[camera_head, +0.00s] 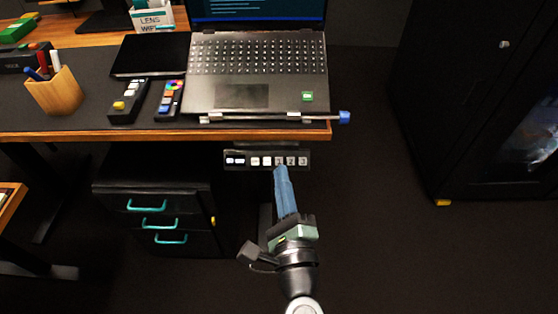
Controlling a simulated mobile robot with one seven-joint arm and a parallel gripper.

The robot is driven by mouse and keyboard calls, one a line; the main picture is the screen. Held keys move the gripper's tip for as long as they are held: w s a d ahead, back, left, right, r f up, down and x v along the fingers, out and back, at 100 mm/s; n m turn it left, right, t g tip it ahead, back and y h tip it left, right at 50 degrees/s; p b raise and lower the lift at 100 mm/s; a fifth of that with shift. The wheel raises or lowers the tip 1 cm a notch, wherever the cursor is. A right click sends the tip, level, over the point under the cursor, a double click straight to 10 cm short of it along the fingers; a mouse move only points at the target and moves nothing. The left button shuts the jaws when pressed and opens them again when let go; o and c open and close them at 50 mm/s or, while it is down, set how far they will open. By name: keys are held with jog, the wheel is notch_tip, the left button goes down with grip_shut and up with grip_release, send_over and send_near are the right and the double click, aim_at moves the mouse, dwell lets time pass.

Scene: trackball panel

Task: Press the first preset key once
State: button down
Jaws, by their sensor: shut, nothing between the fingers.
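The desk control panel (232,168) is a dark strip under the desk's front edge. It has a small lit display (235,160) at its left and a row of pale keys to the right. The first preset key (279,160) appears to be marked 1, left of the keys marked 2 (291,160) and 3 (303,161). My gripper (281,170) is shut and empty, with blue fingers pointing up at the panel. Its tips overlap the lower edge of the first preset key in the picture. I cannot tell whether they touch it.
The wooden desk edge (170,136) runs just above the panel. A black drawer cabinet (155,190) stands below left. Dark floor (385,240) is clear at right.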

aim_at(279, 161)
jog(key=shift+w, duration=0.1)
jog(key=w+f+b, duration=0.5)
jog(key=w, duration=0.1)
jog(key=shift+w+f, duration=0.3)
jog(key=shift+f, duration=0.1)
dwell(1.9)
jog(key=shift+w+f+b, duration=0.15)
jog(key=shift+w+b, duration=0.15)
jog(key=shift+b, duration=0.15)
jog(key=shift+w+f+b, duration=0.3)
jog(key=shift+b, duration=0.05)
dwell(0.5)
jog(key=shift+s+r, duration=0.1)
jog(key=shift+r, duration=0.05)
jog(key=shift+s+r+p, duration=0.45)
jog(key=shift+s+p, duration=0.1)
jog(key=shift+p, duration=0.05)
